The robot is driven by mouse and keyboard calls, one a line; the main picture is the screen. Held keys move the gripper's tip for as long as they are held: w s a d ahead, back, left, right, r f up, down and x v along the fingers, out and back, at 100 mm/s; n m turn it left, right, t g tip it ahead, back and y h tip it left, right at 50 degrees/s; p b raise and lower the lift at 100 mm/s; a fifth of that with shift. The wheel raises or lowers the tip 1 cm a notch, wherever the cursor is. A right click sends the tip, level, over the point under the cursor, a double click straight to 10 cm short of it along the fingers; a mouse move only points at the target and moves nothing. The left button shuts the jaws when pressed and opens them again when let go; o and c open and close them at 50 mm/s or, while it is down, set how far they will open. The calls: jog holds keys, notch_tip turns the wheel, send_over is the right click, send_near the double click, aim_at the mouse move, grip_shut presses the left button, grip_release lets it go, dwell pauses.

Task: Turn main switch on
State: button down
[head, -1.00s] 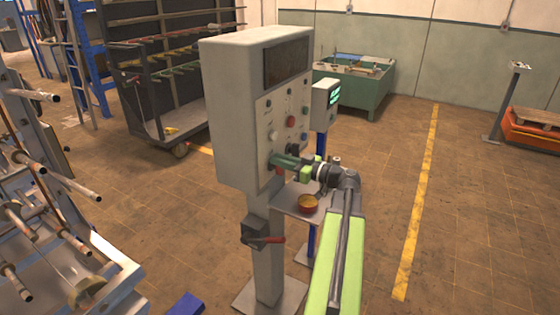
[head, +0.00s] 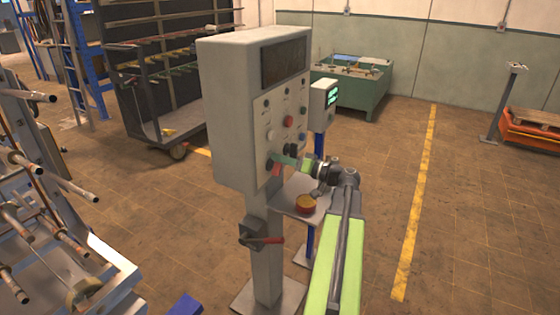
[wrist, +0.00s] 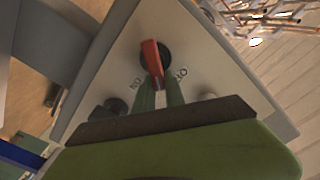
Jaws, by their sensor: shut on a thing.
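The main switch is a red handle (wrist: 152,60) on a round dark base, low on the front of the grey control panel (wrist: 110,72). In the wrist view its near end points between the printed ON and OFF labels. My gripper (wrist: 160,97) has its green fingers closed around that near end. In the head view my gripper (head: 284,162) reaches the lower front of the grey control cabinet (head: 228,115) from the right. The red switch (head: 275,169) is partly hidden by the fingers there.
A black knob (wrist: 115,107) and a pale knob (wrist: 207,97) flank my fingers. Open floor lies right.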

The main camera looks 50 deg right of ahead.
jog(key=m, duration=0.3)
jog(key=f+m+b, duration=0.1)
jog(key=m, duration=0.2)
jog(key=d+f+m+b, duration=0.1)
jog(key=m, duration=0.3)
jog(key=shift+w+d+f, duration=0.1)
jog(key=shift+f, duration=0.1)
jog(key=shift+m, duration=0.3)
jog(key=c, duration=1.4)
grip_release()
jog(key=v, duration=1.7)
jog(key=shift+s, duration=0.25)
